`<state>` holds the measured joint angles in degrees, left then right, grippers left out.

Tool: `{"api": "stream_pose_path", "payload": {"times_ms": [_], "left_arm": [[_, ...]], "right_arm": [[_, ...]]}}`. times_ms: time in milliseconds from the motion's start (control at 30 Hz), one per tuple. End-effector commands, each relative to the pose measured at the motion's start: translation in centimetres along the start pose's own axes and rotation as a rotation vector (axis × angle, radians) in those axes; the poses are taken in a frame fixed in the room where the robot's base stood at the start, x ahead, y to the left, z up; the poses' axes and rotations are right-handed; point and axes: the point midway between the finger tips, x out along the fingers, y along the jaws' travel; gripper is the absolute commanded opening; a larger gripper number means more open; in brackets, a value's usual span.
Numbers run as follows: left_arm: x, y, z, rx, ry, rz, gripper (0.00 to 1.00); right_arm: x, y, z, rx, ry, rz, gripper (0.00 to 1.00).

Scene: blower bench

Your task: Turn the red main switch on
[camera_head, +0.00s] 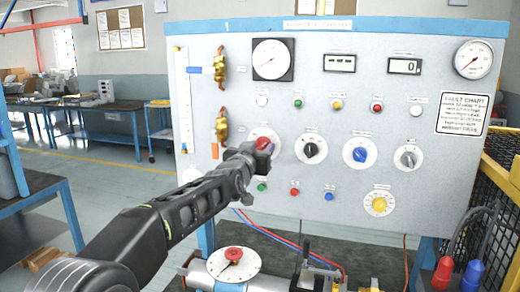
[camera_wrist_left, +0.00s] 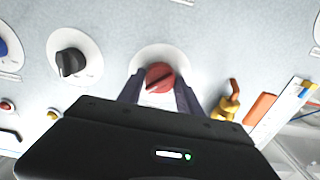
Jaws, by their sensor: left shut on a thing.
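The red main switch (camera_head: 264,143) is a red rotary knob on a white round plate, at the left of the knob row on the grey panel (camera_head: 330,110). My left gripper (camera_head: 256,150) reaches it from the lower left and hides part of the plate. In the left wrist view the red knob (camera_wrist_left: 160,77) sits between the two fingers of the left gripper (camera_wrist_left: 160,92). The fingers are shut on it, one on each side. Its pointer setting is hard to read. My right gripper is in neither view.
A black knob (camera_head: 311,149), a blue knob (camera_head: 359,155) and a grey knob (camera_head: 407,158) sit to the right, a yellow one (camera_head: 379,204) below. Brass valves (camera_head: 222,125) stand at the left. A pipe with a red-knobbed dial (camera_head: 233,257) lies below the panel.

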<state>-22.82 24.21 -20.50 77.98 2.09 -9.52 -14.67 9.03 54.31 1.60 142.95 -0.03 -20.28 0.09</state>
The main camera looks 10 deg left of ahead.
Motion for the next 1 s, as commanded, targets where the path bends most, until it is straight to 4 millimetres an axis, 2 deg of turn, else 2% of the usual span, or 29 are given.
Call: {"api": "stream_pose_path", "payload": {"times_ms": [267,300,533,833,1000], "left_arm": [[0.0,0.0,0.2,0.004,-0.003,0.0,0.01],[0.0,0.0,0.2,0.003,-0.003,0.0,0.44],[0.0,0.0,0.1,0.001,-0.002,0.0,0.63],[-0.1,0.0,0.0,0.0,0.0,0.0,0.63],[-1.6,0.1,0.1,0.0,0.001,0.002,0.63]], "right_arm": [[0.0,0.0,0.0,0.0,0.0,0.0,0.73],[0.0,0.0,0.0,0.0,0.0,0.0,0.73],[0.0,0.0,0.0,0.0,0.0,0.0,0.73],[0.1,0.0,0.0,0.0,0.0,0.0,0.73],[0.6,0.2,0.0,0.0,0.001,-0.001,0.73]]}}
